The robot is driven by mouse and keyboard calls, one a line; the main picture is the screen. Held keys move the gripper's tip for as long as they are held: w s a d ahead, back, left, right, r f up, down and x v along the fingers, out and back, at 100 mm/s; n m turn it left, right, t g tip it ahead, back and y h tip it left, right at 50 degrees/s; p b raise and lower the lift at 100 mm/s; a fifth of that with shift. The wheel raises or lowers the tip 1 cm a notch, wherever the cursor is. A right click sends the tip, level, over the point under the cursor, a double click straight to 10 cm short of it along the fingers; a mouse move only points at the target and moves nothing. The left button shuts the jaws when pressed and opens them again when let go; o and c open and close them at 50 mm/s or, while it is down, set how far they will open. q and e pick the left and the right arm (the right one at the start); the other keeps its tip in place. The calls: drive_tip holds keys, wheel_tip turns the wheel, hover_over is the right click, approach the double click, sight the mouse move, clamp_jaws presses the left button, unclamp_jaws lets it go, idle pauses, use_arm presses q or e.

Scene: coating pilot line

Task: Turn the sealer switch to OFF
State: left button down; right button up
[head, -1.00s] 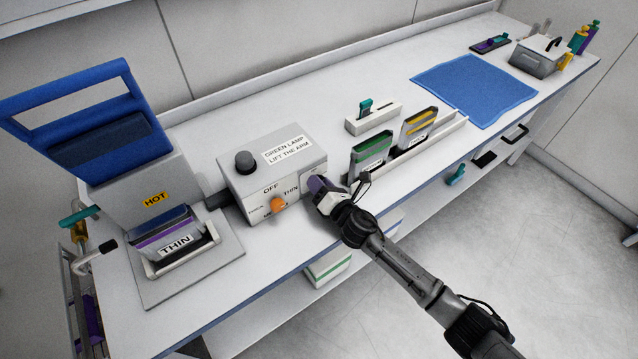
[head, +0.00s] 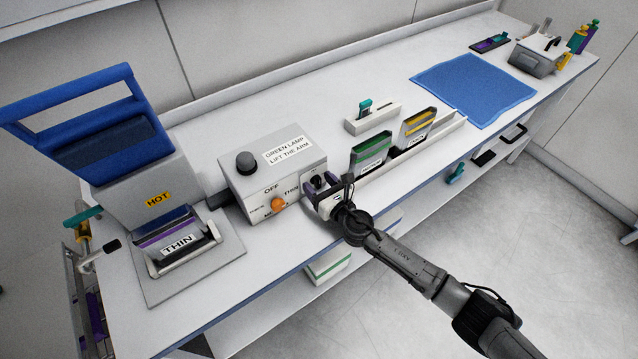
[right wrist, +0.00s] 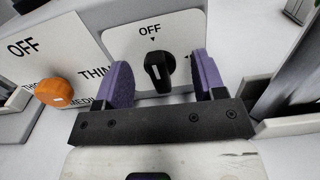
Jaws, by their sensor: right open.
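A grey control box (head: 240,188) stands near the bench's front edge. A black switch knob (right wrist: 158,70) sits on a white plate with OFF above it and a small triangle mark. It also shows in the head view (head: 317,181). My right gripper (head: 320,186) is open, with its purple finger pads on either side of the black knob (right wrist: 160,85); I cannot tell whether they touch it. An orange dial (right wrist: 55,92) on the box, marked OFF, THIN and MEDIUM, lies left of the gripper. My left gripper is not in view.
A sealer with a raised blue arm (head: 95,130) and a HOT label stands at left, a THIN pouch (head: 178,243) in front. A blue mat (head: 473,88) lies farther right.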

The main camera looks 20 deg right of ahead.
sight(320, 184)
drive_tip(key=p+v, duration=0.1)
drive_tip(key=v, duration=0.3)
drive_tip(key=shift+s, duration=0.1)
drive_tip(key=shift+p+v, duration=0.4)
drive_tip(key=shift+v, duration=0.5)
